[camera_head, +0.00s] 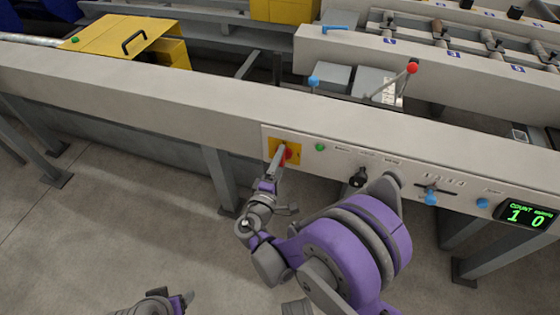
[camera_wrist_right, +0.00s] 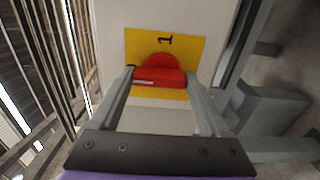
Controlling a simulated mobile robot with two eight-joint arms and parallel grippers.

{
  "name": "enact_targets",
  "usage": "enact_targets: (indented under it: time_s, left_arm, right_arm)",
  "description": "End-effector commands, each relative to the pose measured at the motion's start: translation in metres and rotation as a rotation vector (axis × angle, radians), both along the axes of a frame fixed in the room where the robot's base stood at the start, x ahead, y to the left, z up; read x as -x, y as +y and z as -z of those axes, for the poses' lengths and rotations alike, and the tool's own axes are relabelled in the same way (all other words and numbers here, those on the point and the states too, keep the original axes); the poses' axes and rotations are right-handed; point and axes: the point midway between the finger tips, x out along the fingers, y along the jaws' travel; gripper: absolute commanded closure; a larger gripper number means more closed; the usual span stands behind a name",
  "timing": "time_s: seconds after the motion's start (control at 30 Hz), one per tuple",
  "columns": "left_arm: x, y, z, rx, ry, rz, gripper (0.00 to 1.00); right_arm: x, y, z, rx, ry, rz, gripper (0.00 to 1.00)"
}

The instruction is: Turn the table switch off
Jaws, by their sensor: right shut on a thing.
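The table switch is a red rotary knob on a yellow plate (camera_head: 274,146) at the left end of the table's front control panel. In the right wrist view the red knob (camera_wrist_right: 160,76) lies across the view between my fingertips, below a "1" printed sideways on the yellow plate (camera_wrist_right: 195,48). My right gripper (camera_head: 283,158) is shut on the knob, with one finger (camera_wrist_right: 117,95) at each end of it. The gripper hides part of the plate in the head view. Part of my left arm (camera_head: 160,303) shows at the bottom edge; its jaws cannot be made out.
Right of the switch, the panel has a green button (camera_head: 320,147), a black knob (camera_head: 358,177), a blue-knobbed slider (camera_head: 431,198), a blue button (camera_head: 482,203) and a lit counter (camera_head: 527,215). A red-tipped lever (camera_head: 411,69) stands behind the beam. Table legs (camera_head: 221,178) stand below.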

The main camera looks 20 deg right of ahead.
Motion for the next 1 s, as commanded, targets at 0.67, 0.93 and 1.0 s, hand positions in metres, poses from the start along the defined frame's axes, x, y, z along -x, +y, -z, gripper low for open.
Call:
enact_targets:
  time_s: [0.67, 0.93, 1.0]
  left_arm:
    - [0.0, 0.0, -0.001, 0.0, 0.0, 0.0, 0.3]
    - [0.001, 0.0, -0.006, 0.0, -0.002, 0.0, 0.3]
    - [0.001, 0.0, -0.007, 0.0, -0.002, 0.0, 0.3]
  right_arm:
    - [0.004, 0.003, 0.0, 0.001, 0.001, -0.002, 0.0]
    - [0.042, 0.03, -0.001, 0.0, 0.0, -0.005, 0.0]
    - [0.054, 0.038, -0.001, 0.001, -0.001, -0.005, 0.0]
